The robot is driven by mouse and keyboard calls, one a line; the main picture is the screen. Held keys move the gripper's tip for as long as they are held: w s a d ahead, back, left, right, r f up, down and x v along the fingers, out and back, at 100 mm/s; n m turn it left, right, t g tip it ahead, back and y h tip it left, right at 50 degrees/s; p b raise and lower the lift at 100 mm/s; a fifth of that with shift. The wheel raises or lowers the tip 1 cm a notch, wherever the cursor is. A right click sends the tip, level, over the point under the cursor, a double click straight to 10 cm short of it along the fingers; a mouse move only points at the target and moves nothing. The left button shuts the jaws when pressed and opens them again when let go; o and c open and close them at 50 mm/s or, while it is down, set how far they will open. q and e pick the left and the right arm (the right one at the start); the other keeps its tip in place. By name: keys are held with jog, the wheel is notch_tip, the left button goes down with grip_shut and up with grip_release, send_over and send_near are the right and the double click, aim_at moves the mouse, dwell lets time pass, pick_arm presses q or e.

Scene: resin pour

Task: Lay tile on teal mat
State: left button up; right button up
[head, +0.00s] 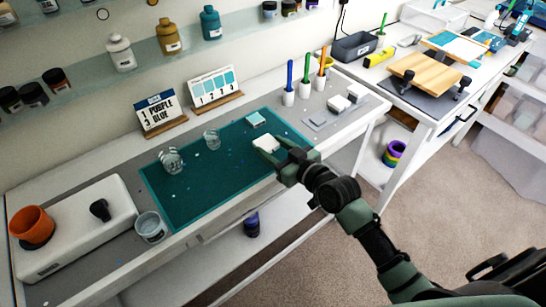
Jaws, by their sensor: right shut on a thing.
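The teal mat (215,187) lies on the workbench, speckled with small flecks. My right gripper (279,154) reaches in from the lower right over the mat's right part. It is shut on a white tile (265,142), whose near side is partly hidden by the fingers. I cannot tell whether this tile touches the mat. A second small pale tile (256,119) lies near the mat's far right edge. My left gripper is not in view.
Two clear cups (171,161) (212,139) stand on the mat. A third cup (151,227) stands at its near left corner, beside a white box (75,230) with an orange pot (32,227). White blocks (338,103) sit right of the mat. The mat's middle is clear.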

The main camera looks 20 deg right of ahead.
notch_tip(320, 180, down, 4)
jog(key=shift+r, duration=0.15)
jog(key=shift+f+b, duration=0.25)
jog(key=shift+b, duration=0.05)
jog(key=o, duration=1.4)
jog(key=shift+r, duration=0.1)
